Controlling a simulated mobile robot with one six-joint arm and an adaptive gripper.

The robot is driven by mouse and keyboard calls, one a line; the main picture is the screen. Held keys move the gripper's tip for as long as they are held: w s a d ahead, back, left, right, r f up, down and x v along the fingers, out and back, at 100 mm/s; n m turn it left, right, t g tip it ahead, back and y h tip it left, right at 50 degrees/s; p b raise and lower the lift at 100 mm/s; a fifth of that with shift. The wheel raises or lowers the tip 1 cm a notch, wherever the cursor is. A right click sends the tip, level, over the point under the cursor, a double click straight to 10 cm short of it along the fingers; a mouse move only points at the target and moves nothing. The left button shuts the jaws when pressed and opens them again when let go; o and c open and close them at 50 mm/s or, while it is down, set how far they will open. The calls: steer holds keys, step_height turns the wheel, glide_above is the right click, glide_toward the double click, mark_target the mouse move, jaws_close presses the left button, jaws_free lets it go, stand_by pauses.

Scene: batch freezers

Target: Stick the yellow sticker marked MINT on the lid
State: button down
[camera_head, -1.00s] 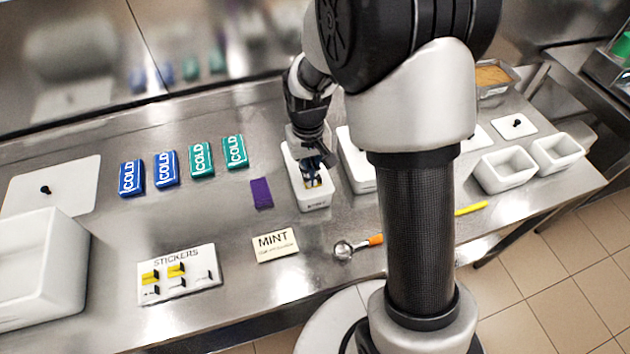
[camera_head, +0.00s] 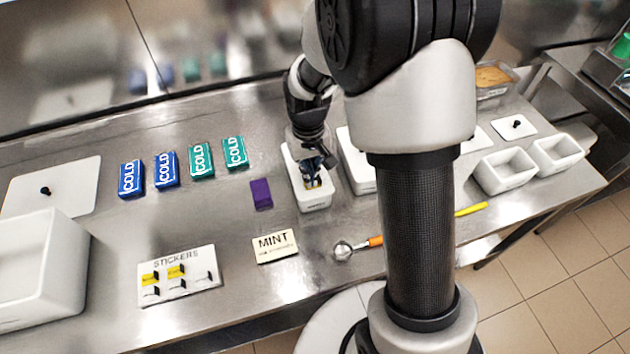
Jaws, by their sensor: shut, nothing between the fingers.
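My gripper (camera_head: 316,169) is shut, pointing down at the top of a narrow white container (camera_head: 314,201) in the middle of the counter. A small yellow and dark patch shows just below the fingertips on the container's top; I cannot read any mark on it. Whether that top is a closed lid, and whether the fingers touch it, I cannot tell. The white STICKERS board (camera_head: 190,288) lies at the front left with yellow stickers (camera_head: 176,271) on dark tabs and some paler places. A cream MINT card (camera_head: 275,246) lies to its right.
Blue and green COLD packs (camera_head: 200,160) and a purple block (camera_head: 261,194) lie left of the container. A scoop with an orange handle (camera_head: 376,241) lies at the front. White tubs (camera_head: 505,170) stand at right. My arm hides part of the counter.

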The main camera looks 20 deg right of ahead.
steer(key=shift+f+b, duration=0.75)
steer(key=shift+f, duration=0.3)
steer(key=shift+r, duration=0.1)
stand_by(0.5)
steer(key=shift+r+p, duration=2.85)
steer(key=shift+r, duration=0.65)
steer(key=s+r+t, duration=0.2)
steer(key=s+r, duration=0.5)
steer(key=r, duration=0.6)
steer(key=s+r+t+b, duration=0.1)
steer(key=s+r, duration=0.5)
steer(key=s, duration=0.8)
steer(key=shift+s+t, duration=0.25)
steer(key=shift+t, duration=0.55)
